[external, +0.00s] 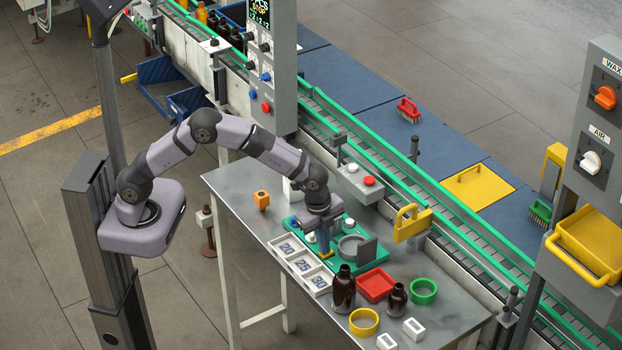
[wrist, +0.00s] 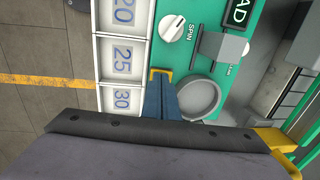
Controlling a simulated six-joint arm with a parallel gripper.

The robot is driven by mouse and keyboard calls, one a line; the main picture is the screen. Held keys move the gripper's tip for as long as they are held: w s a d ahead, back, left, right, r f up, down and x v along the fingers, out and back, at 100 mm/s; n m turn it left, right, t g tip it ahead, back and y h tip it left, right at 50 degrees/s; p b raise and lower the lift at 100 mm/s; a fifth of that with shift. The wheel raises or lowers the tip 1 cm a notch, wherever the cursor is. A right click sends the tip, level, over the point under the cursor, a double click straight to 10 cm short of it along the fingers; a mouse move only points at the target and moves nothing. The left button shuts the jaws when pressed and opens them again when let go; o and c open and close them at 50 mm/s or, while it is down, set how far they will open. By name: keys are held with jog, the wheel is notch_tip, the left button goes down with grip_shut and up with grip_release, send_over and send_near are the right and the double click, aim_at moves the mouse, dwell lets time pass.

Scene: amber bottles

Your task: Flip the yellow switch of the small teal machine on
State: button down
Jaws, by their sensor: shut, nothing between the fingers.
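The small teal machine (external: 295,229) stands on the grey table in the external view, and its teal top (wrist: 204,88) fills much of the wrist view. It carries a white SPIN knob (wrist: 173,28), a round grey bowl (wrist: 199,97) and a grey plate (wrist: 222,45). A yellow piece, seemingly the switch (wrist: 160,72), shows at the machine's edge beside the number tiles. My gripper (external: 326,251) points down over the machine with its blue fingers shut and empty. The fingertips (wrist: 160,84) are at the yellow piece and partly cover it; I cannot tell whether they touch it or its position.
White number tiles (external: 301,264) lie along the machine's left side. Brown bottles (external: 344,290), a red tray (external: 375,284), and yellow (external: 364,322) and green (external: 424,291) rings stand at the right. An orange cube (external: 261,199) sits at the left. The conveyor (external: 420,205) runs behind.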

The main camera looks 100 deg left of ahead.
jog(key=shift+w+r, duration=0.1)
jog(key=shift+r+p, duration=0.5)
jog(key=shift+r, duration=0.05)
notch_tip(320, 180, up, 13)
jog(key=s+d+b, duration=0.1)
jog(key=shift+s+d+f, duration=0.15)
jog(key=shift+s+f, duration=0.05)
jog(key=shift+s, duration=0.05)
jog(key=shift+b, duration=0.4)
jog(key=w+a+b, duration=0.1)
jog(key=b, duration=0.3)
jog(key=shift+r, duration=0.15)
jog(key=f+p, duration=0.1)
jog(key=f, duration=0.3)
jog(key=w+a+f+p, duration=0.1)
jog(key=f, duration=0.4)
jog(key=f+p, duration=0.2)
jog(key=f, duration=0.2)
jog(key=shift+w+a+f, duration=0.15)
jog(key=shift+w+f, duration=0.05)
jog(key=shift+f, duration=0.2)
